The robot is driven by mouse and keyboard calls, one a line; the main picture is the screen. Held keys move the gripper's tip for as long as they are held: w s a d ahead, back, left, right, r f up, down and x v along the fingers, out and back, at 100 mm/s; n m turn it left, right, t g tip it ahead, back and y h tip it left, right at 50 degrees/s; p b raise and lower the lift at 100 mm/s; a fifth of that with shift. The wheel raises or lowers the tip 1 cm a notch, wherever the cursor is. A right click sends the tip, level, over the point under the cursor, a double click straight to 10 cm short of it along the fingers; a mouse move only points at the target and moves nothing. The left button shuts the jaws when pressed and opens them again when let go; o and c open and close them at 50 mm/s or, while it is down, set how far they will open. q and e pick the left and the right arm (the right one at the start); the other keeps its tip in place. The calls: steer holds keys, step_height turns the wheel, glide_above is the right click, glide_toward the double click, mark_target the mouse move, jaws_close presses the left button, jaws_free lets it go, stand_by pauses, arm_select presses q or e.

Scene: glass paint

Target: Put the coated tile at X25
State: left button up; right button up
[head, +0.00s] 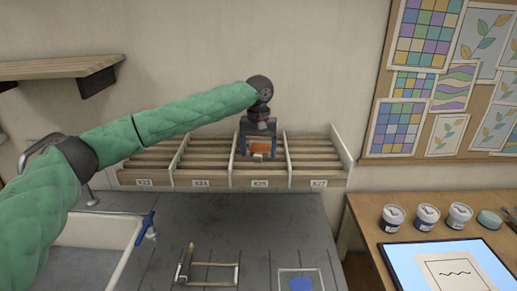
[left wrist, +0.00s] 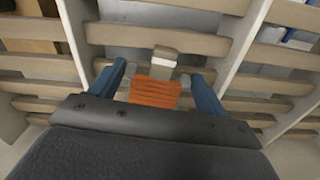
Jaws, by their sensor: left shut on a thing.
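The coated tile (head: 259,147) shows as an orange patch between the blue fingers of my left gripper (head: 257,146). In the left wrist view the orange striped coat (left wrist: 155,92) lies between the two fingertips (left wrist: 158,92), and its clear edges are hard to make out. My left gripper is shut on the tile, in front of the slatted rack's third bay from the left. The label below that bay (head: 260,184) appears to read X25. Whether the tile touches the slats I cannot tell. My right gripper is not in view.
Upright dividers (head: 233,160) separate the rack's bays; the other bays look empty. Below are a grey counter (head: 240,225), a small frame (head: 212,273), a blue square (head: 301,284) and a sink (head: 85,260). Paint jars (head: 427,214) stand on the right table.

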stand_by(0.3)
arm_select(q)
steer(key=o, duration=1.1)
steer(key=shift+r+p, duration=1.25)
steer(key=shift+r, duration=0.3)
steer(key=shift+r+p, duration=0.9)
steer(key=shift+r, duration=0.15)
steer(key=shift+r+p, duration=1.1)
steer(key=shift+r, duration=0.3)
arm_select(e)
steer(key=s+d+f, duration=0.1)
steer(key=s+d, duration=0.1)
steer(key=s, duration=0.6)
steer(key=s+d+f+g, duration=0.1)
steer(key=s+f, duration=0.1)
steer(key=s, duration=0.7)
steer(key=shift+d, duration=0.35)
